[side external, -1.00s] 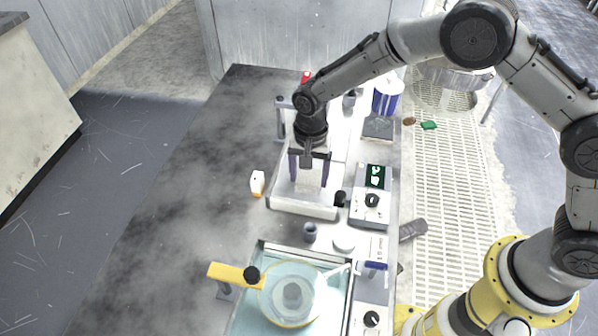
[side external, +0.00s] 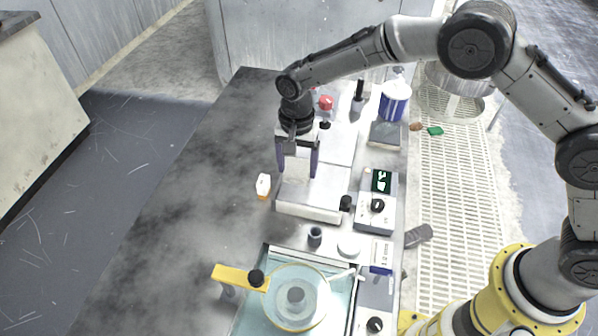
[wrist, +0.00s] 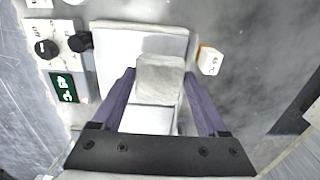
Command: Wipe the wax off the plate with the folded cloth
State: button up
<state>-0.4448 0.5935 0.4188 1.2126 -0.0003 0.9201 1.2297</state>
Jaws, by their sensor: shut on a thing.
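My gripper (side external: 298,172) is over the white plate (side external: 311,208) of the bench unit, its purple fingers pointing down. It is shut on the folded cloth (wrist: 160,77), a pale grey block between the fingertips. The cloth also shows between the fingers in the side view (side external: 297,164). In the wrist view the plate (wrist: 112,55) spreads around and under the cloth. I cannot tell whether the cloth touches the plate. I cannot make out any wax clearly, and the cloth and fingers hide part of the plate.
A small white block with orange (side external: 263,186) stands left of the plate. A control box with a green display (side external: 381,181) stands to its right. A dark cup (side external: 315,236) and a teal basin with a round glass dish (side external: 296,297) lie nearer. The bench left is clear.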

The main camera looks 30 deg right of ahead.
jog(key=shift+r, duration=2.35)
